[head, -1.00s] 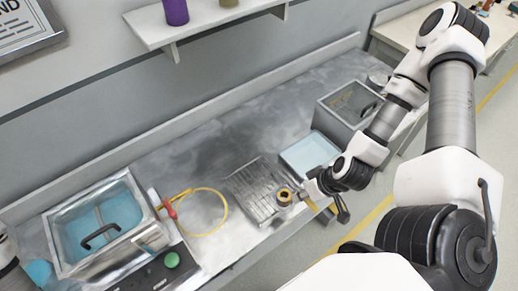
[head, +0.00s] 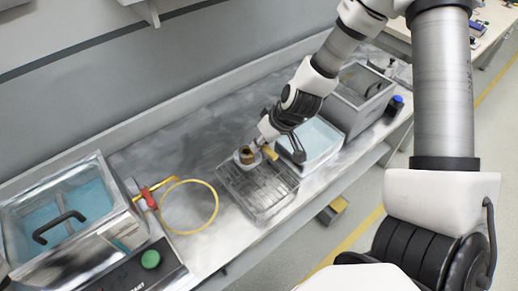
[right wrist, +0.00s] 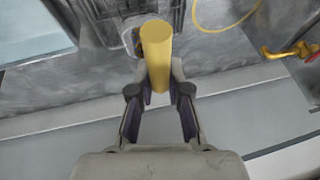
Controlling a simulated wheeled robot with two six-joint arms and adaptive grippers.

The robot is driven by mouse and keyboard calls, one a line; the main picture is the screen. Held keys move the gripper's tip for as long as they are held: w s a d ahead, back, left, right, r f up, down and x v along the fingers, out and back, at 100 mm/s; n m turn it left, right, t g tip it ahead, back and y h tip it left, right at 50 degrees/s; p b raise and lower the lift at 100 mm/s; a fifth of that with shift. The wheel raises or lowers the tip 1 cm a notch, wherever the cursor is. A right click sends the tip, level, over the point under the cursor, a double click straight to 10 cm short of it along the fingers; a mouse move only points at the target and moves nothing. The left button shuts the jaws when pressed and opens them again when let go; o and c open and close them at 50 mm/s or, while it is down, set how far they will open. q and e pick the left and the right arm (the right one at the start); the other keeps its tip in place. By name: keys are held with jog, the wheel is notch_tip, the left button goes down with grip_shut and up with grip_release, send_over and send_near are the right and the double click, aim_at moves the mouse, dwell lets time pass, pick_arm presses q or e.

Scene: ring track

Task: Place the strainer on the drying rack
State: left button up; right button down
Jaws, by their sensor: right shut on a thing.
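The strainer (head: 246,155), a small brownish cup with a yellow handle (head: 270,152), is over the far part of the drying rack. I cannot tell whether it touches the rack. My right gripper (head: 266,141) is shut on the handle, which stands between the fingers in the right wrist view (right wrist: 157,55). There the handle hides much of the strainer's cup. The drying rack (head: 262,197) is a grey metal grid lying on the steel counter. My left gripper is not in view.
A tray of light blue liquid (head: 318,138) is right of the rack, with a grey metal box (head: 358,98) beyond it. A yellow hose loop (head: 188,233) lies left of the rack. A water bath (head: 62,205) stands farther left. The counter behind the rack is clear.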

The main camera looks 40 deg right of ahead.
jog(key=shift+w+f+b, duration=0.25)
jog(key=shift+f+b, duration=0.05)
jog(key=shift+b, duration=0.05)
notch_tip(320, 180, down, 3)
jog(key=shift+r+b, duration=0.1)
jog(key=shift+b, duration=0.75)
jog(key=c, duration=1.1)
grip_release()
jog(key=shift+s, duration=0.1)
